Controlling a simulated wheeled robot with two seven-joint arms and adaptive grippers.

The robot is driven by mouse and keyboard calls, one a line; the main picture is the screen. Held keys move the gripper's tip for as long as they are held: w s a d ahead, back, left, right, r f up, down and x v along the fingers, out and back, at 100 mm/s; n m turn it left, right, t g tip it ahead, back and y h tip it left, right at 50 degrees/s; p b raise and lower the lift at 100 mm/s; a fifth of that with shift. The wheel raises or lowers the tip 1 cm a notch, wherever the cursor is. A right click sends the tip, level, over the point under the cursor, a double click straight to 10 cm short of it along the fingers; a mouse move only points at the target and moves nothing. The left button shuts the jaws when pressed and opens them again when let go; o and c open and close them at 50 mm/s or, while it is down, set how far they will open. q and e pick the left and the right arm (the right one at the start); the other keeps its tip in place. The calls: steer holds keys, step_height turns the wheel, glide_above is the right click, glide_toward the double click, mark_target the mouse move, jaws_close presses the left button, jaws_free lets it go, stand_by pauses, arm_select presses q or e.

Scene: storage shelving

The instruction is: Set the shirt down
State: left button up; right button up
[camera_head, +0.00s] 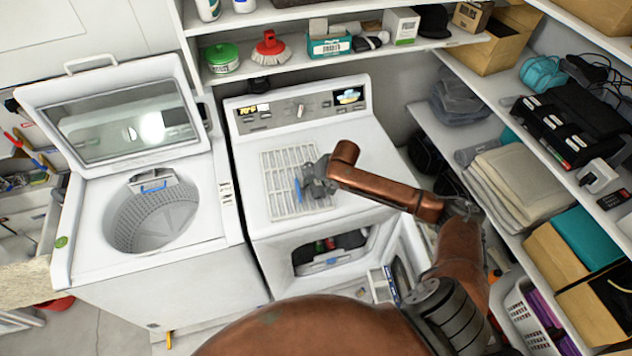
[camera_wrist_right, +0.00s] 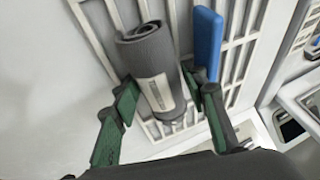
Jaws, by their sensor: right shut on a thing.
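A rolled dark grey bundle with a pale label, seemingly the shirt (camera_wrist_right: 152,62), lies between the fingers of my right gripper (camera_wrist_right: 162,92) in the right wrist view. The gripper is shut on it. In the head view my right gripper (camera_head: 316,182) is over the white slatted rack (camera_head: 275,207) on top of the front-loading dryer (camera_head: 356,141). There the grey roll cannot be told apart from the gripper. Whether the roll touches the rack is unclear. My left gripper is not in view.
A flat blue piece (camera_wrist_right: 207,45) is close beside the right-hand finger; it also shows in the head view (camera_head: 298,189). An open top-loading washer (camera_head: 150,285) stands at left. A shelf (camera_head: 290,59) with bottles and boxes runs behind. Loaded shelves flank the right.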

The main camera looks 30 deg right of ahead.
steer(key=shift+s+f, duration=0.1)
steer(key=shift+f, duration=0.1)
steer(key=shift+s+f, duration=0.15)
steer(key=shift+f, duration=0.1)
steer(key=o, duration=0.8)
steer(key=shift+a+f, duration=0.1)
steer(key=shift+f, duration=0.05)
steer(key=o, duration=0.5)
steer(key=shift+f, duration=0.3)
steer(key=shift+c, duration=0.2)
steer(key=shift+r, duration=0.15)
steer(key=shift+r, duration=0.15)
steer(key=shift+w+r, duration=0.25)
steer(key=shift+r, duration=0.25)
steer(key=v, duration=1.2)
steer(key=shift+r, duration=0.15)
